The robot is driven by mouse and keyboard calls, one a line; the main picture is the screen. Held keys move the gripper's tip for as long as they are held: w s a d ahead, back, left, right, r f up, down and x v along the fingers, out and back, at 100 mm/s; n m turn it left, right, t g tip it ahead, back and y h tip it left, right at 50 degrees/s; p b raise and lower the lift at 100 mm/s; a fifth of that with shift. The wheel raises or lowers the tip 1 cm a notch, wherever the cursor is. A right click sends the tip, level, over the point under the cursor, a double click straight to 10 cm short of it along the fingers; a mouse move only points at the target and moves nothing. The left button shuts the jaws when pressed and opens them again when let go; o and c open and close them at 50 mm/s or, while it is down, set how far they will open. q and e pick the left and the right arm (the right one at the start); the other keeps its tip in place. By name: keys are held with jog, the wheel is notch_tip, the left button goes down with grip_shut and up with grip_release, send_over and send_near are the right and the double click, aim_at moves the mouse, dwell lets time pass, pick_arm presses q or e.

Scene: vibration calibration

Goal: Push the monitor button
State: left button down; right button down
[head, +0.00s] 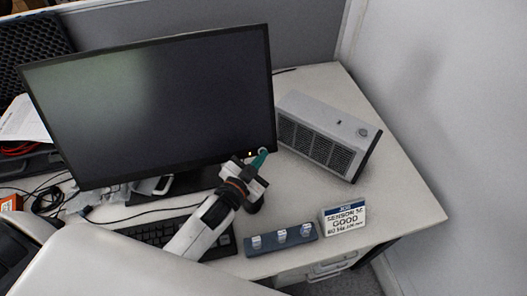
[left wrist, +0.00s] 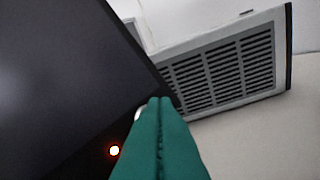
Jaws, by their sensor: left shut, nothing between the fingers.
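The black monitor (head: 150,100) stands on the desk with its screen dark; it also fills the left of the left wrist view (left wrist: 50,75). A small orange light glows at its lower right corner, seen in the left wrist view (left wrist: 115,150). My left gripper (head: 262,156) is shut and empty, its teal fingertips at that corner, just right of the light. In the left wrist view the shut fingers (left wrist: 160,102) overlap the monitor's edge, partly hiding a small pale rounded thing there, perhaps the button. I cannot tell whether they touch it. My right gripper is not in view.
A grey vented box (head: 325,132) lies right of the monitor. The desk's right side (head: 400,185) is clear.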

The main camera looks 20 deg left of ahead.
pick_arm(q)
jog(key=shift+s+r, duration=0.1)
jog(key=shift+s+d+p, duration=0.2)
jog(key=shift+s+p, duration=0.05)
jog(key=shift+p, duration=0.05)
jog(key=s+d+r+p, duration=0.2)
jog(key=s+d+p, duration=0.1)
jog(key=s, duration=0.1)
jog(key=shift+s+r, duration=0.2)
jog(key=shift+s, duration=0.1)
dwell(0.3)
dwell(0.3)
